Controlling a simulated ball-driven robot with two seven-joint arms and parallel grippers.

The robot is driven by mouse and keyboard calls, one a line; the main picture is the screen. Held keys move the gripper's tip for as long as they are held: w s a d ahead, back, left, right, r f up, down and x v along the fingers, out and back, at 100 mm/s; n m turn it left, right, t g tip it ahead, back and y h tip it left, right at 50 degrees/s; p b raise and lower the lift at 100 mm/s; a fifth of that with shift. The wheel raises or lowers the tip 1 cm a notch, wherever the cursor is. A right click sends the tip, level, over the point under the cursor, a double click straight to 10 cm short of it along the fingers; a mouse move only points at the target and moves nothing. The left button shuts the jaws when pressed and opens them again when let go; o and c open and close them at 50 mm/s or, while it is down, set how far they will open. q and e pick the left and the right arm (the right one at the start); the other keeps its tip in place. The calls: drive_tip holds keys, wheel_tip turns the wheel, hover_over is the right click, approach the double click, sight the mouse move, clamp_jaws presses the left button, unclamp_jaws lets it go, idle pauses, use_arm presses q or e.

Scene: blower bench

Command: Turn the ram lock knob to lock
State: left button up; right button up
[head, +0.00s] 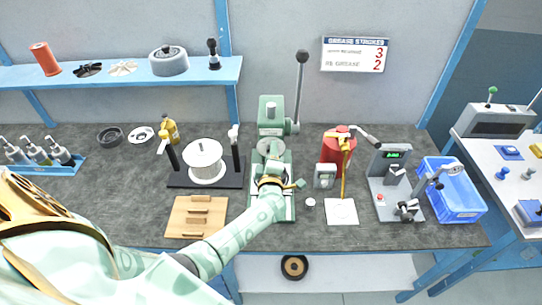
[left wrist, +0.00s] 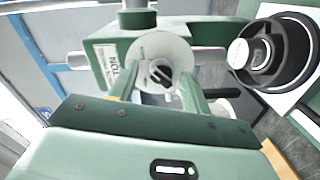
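The green arbor press (head: 271,113) stands at the back middle of the bench, with a long ball-ended lever at its right. In the left wrist view the press (left wrist: 104,62) shows part of a "TON" label and a pale round disc (left wrist: 165,48). A small dark knob (left wrist: 158,72) with a light mark sits at the disc's middle. My left gripper (left wrist: 160,86) is open, its two fingers on either side of the knob with visible gaps. I cannot tell whether the fingertips touch the disc. In the head view my left arm hides the press's lower front. My right gripper is not in view.
A red grease canister (head: 336,150) and a grey gauge stand (head: 389,178) are right of the press. A black stand with a white spool (head: 205,161) and a wooden board (head: 196,217) are left. A blue crate (head: 459,211) is at the bench's right end.

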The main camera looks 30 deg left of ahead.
use_arm(q)
drive_tip(key=shift+s, duration=0.1)
drive_tip(key=p+v, duration=0.1)
drive_tip(key=v, duration=1.5)
drive_tip(key=shift+d, duration=0.15)
drive_tip(key=d+f+m+t+h, duration=0.1)
drive_tip(key=d+f+m+h, duration=0.65)
drive_tip(key=m, duration=0.25)
drive_tip(key=s+d+f+m+g+h+b, duration=0.1)
drive_tip(key=s+f+m+g+h+b, duration=0.2)
drive_tip(key=f, duration=0.5)
drive_tip(key=s+d+f+m+g, duration=0.1)
drive_tip(key=s+f+m, duration=0.3)
drive_tip(key=f, duration=0.3)
drive_tip(key=s+a+f+m+g+b, duration=0.2)
drive_tip(key=s+a+f+g+b, duration=0.1)
drive_tip(key=s+f, duration=0.5)
drive_tip(key=s+a+f+m+g+y+b, duration=0.1)
drive_tip(key=s+a+f+m+g+b, duration=0.2)
drive_tip(key=s+f, duration=0.6)
drive_tip(key=s+a+f+m+g+b, duration=0.3)
drive_tip(key=s+f, duration=0.6)
drive_tip(key=s, duration=0.5)
drive_tip(key=shift+s+a+f+g, duration=0.3)
drive_tip(key=shift+a+g, duration=0.35)
drive_tip(key=shift+g, duration=0.35)
